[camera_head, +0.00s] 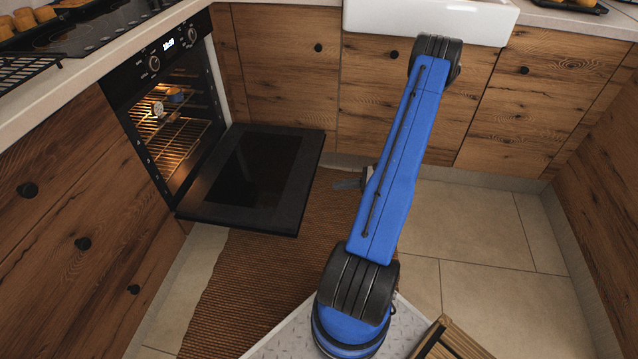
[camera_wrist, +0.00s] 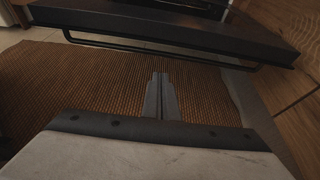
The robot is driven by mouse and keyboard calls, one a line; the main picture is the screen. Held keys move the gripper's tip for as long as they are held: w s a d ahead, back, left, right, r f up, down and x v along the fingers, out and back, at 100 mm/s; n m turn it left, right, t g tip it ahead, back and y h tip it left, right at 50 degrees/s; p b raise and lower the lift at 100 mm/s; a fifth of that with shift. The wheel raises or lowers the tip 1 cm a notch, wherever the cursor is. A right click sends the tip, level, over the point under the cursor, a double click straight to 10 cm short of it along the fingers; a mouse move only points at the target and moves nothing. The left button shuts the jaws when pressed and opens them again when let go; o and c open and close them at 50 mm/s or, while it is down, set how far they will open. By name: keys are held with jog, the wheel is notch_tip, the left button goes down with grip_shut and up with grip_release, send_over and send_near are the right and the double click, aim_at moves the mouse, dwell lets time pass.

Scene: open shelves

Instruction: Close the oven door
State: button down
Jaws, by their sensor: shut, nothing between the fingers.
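The oven door (camera_head: 251,175) is black with a dark glass pane. In the head view it is folded down, lying about level in front of the lit oven (camera_head: 172,120), whose racks show inside. In the wrist view the door (camera_wrist: 170,22) spans the top, with a thin dark handle bar (camera_wrist: 165,50) along its near edge. My gripper (camera_wrist: 160,77) is shut and empty, its fingertips pointing toward the door and apart from the handle in the picture. In the head view my blue arm hides most of the gripper.
A brown woven mat (camera_head: 265,275) covers the floor under and before the door. Wooden cabinets (camera_head: 285,60) with black knobs line the back and sides, under a white sink (camera_head: 430,18). Open tile floor (camera_head: 480,225) lies at the right.

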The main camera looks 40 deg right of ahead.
jog(key=x, duration=1)
jog(key=shift+d+r, duration=0.15)
jog(key=shift+r, duration=1.7)
